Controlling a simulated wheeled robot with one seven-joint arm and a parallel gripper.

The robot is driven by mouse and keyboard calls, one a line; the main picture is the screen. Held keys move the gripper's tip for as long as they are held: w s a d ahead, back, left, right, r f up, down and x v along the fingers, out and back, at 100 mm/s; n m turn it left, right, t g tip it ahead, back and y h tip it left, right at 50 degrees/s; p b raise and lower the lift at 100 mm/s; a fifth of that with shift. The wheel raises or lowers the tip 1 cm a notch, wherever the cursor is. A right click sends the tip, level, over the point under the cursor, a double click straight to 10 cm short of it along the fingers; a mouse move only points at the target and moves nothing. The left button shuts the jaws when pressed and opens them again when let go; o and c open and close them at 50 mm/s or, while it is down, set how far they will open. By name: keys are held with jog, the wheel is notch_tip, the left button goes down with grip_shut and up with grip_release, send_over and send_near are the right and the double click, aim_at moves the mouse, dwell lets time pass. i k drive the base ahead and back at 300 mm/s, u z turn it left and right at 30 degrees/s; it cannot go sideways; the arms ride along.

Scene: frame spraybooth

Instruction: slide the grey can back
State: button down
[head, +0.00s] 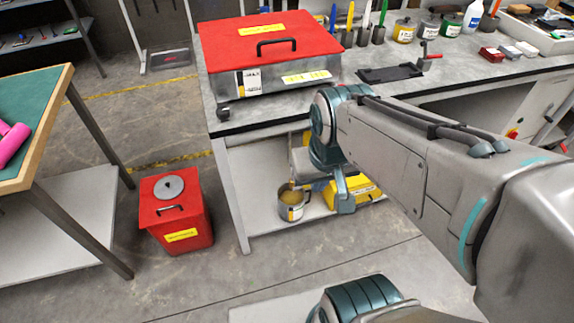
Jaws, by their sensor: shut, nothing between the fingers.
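An open grey metal can (290,207) with a small pale label and a yellowish inside stands upright near the front edge of the lower shelf (262,222) under the grey workbench. My arm comes in from the right and bends down in front of the bench edge. My gripper (297,184) is small and partly hidden by my wrist. It is shut and empty, pointing down close to the can's rim. I cannot tell whether it touches the can. A yellow object (352,192) lies on the shelf to the right, partly behind my wrist.
The bench edge overhangs the shelf, with a leg to the left. A red bin (178,215) stands on the floor at left. A red-lidded box (268,45) sits on the bench top. More cans, including a greyish one (429,28), stand along its back.

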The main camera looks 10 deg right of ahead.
aim_at(295, 202)
jog(key=z, duration=0.15)
jog(key=k, duration=1.15)
jog(key=u, duration=0.2)
jog(key=i, duration=0.4)
